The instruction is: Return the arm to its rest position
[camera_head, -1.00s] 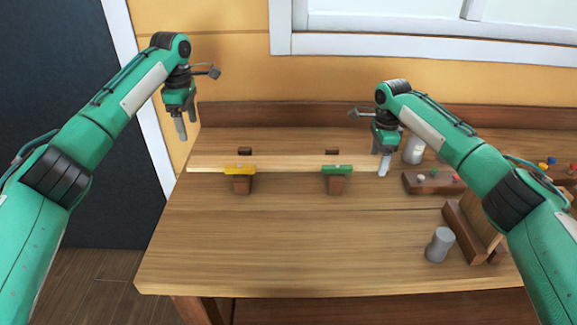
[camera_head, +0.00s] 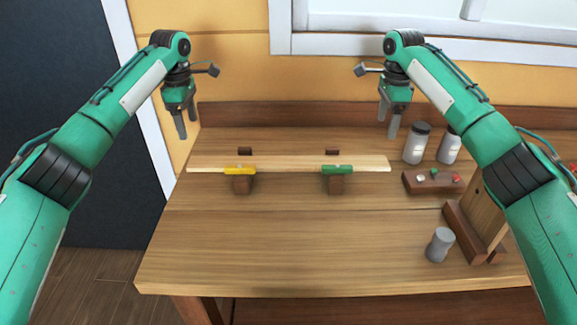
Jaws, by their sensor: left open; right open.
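My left gripper (camera_head: 182,122) hangs open and empty at the left, above and beyond the left back corner of the workbench. My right gripper (camera_head: 390,122) hangs open and empty above the back of the bench, left of two jars. Its fingertips are clear of the pale plank (camera_head: 290,163). The plank lies level across two wooden supports, with a yellow clamp or clip (camera_head: 240,170) at its left support and a green one (camera_head: 337,169) at its right support. My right forearm hides part of the bench's right side.
The workbench (camera_head: 290,240) has a wide clear front. To the right are a jar (camera_head: 416,143), a second jar (camera_head: 449,145), a block with coloured pegs (camera_head: 432,181), a grey cylinder (camera_head: 440,245) and a wooden stand (camera_head: 475,222). A raised ledge (camera_head: 290,115) runs along the back.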

